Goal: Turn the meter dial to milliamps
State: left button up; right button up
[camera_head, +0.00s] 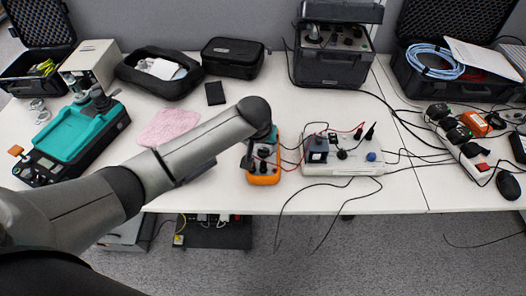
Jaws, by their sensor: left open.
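The meter (263,179), an orange handheld unit with red and black leads, lies near the front edge of the white table. My left arm reaches in from the left, and my left gripper (261,146) points down over the upper part of the meter. The gripper is open; its fingertips are small and partly hidden, and I cannot tell whether they touch the dial. The meter's dial and its setting are hidden or too small to read. My right gripper is not in view.
A white box with knobs and cables (342,167) stands just right of the meter. A pink cloth (168,126) and a teal device (78,137) lie to the left. A black instrument case (333,68) stands behind. Loose cables hang over the front table edge.

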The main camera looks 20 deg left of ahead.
aim_at(263, 150)
pick_arm(q)
jog(key=shift+b+x, duration=0.75)
jog(key=shift+x, duration=1.55)
grip_shut()
